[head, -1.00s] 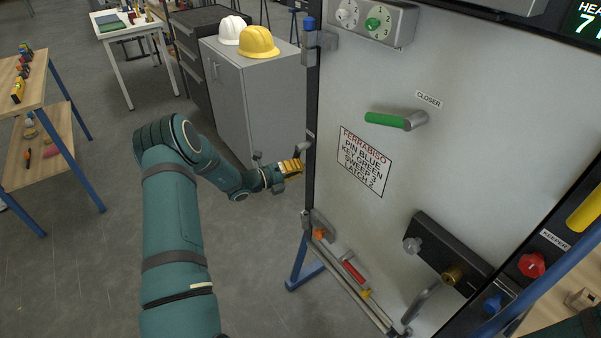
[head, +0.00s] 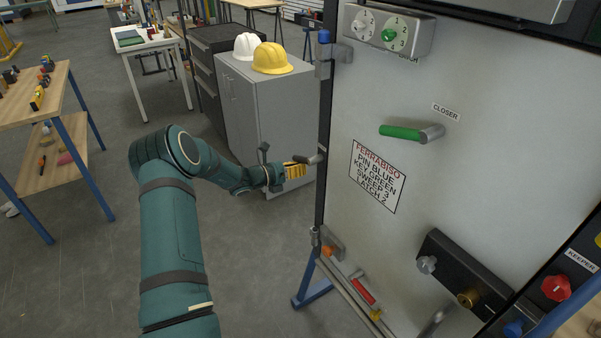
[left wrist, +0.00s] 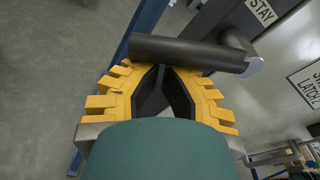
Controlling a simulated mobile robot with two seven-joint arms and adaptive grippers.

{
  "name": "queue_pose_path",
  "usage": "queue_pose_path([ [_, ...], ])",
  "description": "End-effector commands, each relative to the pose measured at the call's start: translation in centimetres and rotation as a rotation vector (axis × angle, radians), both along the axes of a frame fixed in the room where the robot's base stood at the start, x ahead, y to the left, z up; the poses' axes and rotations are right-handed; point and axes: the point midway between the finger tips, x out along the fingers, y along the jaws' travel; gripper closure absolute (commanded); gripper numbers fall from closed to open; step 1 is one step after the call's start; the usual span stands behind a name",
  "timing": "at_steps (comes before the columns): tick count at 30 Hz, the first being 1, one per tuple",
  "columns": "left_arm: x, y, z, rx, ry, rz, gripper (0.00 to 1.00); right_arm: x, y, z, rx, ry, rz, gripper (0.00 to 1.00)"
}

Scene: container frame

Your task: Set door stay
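The stay handle, a dark bar (head: 309,160) on a grey mount, sticks out from the left edge of the pale door panel (head: 400,90). In the left wrist view the bar (left wrist: 185,52) lies across the ends of my yellow fingers, beside the STAY label (left wrist: 262,12). My left gripper (head: 300,169) is at this bar, and its yellow fingers look drawn together with almost no gap at the tips (left wrist: 163,70). The bar crosses both fingers and is not between them. Whether they touch it is unclear. My right gripper is not in view.
The panel also bears a green closer handle (head: 402,132), a dial box (head: 388,32), an instruction sign (head: 378,177) and a dark lock block (head: 462,272). A grey cabinet (head: 262,110) with two helmets stands behind my left gripper.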

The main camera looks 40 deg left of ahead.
Motion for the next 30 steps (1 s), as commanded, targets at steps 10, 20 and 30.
queue_pose_path([
  [10, 0.2, 0.3, 0.4, -0.002, -0.001, 0.001, 1.0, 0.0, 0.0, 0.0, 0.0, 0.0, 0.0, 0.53],
  [20, 0.2, 0.3, 0.4, -0.003, 0.0, 0.001, 1.0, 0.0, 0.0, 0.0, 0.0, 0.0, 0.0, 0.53],
  [30, 0.3, -0.4, -2.5, -0.005, 0.001, -0.004, 1.0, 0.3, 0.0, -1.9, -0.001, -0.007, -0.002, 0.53],
])
